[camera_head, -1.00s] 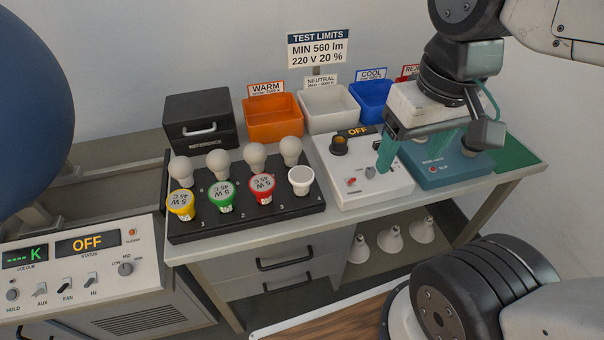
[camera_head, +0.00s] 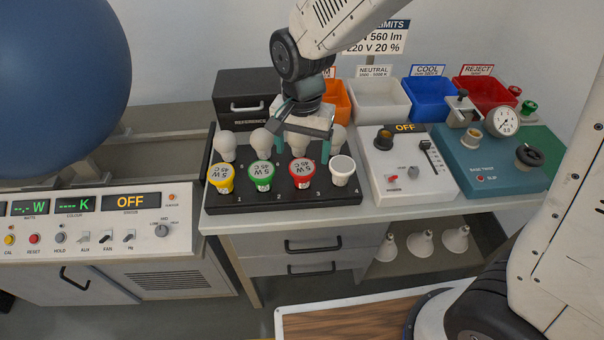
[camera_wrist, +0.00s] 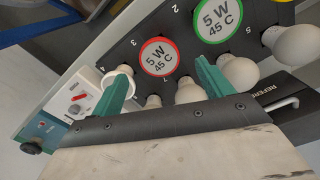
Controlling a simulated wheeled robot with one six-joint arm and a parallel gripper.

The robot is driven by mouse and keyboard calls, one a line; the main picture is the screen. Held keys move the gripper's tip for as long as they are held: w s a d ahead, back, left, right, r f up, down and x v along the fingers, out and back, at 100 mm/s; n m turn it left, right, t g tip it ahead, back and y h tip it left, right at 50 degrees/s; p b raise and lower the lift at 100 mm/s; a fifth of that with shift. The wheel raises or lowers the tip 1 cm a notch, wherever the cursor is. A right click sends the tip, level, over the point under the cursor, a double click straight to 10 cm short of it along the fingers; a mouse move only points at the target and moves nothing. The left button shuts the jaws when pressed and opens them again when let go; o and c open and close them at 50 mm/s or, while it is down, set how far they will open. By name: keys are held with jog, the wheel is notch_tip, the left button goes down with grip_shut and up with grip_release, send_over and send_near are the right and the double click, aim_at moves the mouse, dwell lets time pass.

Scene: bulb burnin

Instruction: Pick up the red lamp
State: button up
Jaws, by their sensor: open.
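The red lamp (camera_head: 302,170), with a red-rimmed top marked 5 W 45 C, stands in the front row of the black tray (camera_head: 225,205), between the green lamp (camera_head: 260,173) and a white one (camera_head: 342,170). In the wrist view the red lamp (camera_wrist: 159,57) appears between the tips of the two teal fingers. My gripper (camera_head: 302,152) is open and empty, just behind and above the red lamp, over the back row. I cannot tell its exact height. It also shows in the wrist view (camera_wrist: 158,72).
White bulbs (camera_head: 225,147) stand in the tray's back row, close to the fingers, partly hidden. A yellow lamp (camera_head: 221,178) is at the row's left end. The white tester (camera_head: 405,180) stands right of the tray, a black reference box (camera_head: 245,95) behind it.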

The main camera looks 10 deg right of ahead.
aim_at(303, 166)
notch_tip(303, 166, down, 8)
jog(key=shift+r, duration=0.15)
jog(key=c, duration=1.1)
